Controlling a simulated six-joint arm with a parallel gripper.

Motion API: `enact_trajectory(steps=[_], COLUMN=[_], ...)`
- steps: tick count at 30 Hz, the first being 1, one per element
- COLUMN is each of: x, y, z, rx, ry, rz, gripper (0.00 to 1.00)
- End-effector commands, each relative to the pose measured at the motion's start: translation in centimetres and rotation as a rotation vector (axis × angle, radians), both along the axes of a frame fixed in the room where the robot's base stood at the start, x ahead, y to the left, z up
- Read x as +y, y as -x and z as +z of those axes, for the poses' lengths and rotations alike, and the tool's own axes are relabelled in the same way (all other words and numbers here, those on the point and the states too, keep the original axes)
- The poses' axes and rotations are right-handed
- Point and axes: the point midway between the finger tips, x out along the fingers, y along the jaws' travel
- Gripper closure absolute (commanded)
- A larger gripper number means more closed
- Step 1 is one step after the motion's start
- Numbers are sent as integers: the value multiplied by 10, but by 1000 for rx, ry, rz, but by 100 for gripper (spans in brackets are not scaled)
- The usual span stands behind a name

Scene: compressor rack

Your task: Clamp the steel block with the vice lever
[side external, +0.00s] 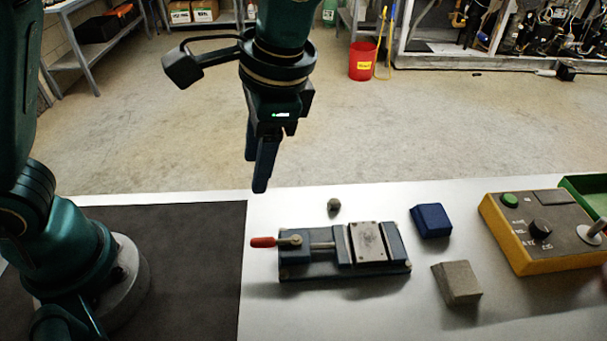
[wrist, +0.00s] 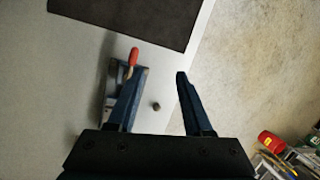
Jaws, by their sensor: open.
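The blue vice (side external: 310,258) lies on the light table, with its screw and jaws running left to right in the side view. Its lever has a red handle (side external: 263,242) that points left; the handle also shows in the wrist view (wrist: 134,56). A grey steel block (side external: 368,242) sits at the vice's jaw end; whether the jaws touch it I cannot tell. My gripper (side external: 260,188) hangs above and behind the vice's left end, pointing down. In the wrist view my gripper (wrist: 155,92) is open and empty, and its left finger hides part of the vice.
A small dark round object (side external: 334,204) stands behind the vice. A blue block (side external: 431,220) and a grey-brown block (side external: 457,283) lie to its right. A yellow control box (side external: 545,235) and a green tray (side external: 585,192) are farther right. A dark mat (side external: 180,265) covers the table's left.

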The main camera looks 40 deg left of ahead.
Motion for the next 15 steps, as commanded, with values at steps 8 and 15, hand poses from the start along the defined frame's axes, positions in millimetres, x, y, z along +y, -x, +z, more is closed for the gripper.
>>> enact_trajectory(steps=[8, 15], x=[-39, -42], y=[7, 17], z=[-54, -71], rx=[125, 158], ry=[-104, -129], rz=[-152, -187], gripper=[49, 49])
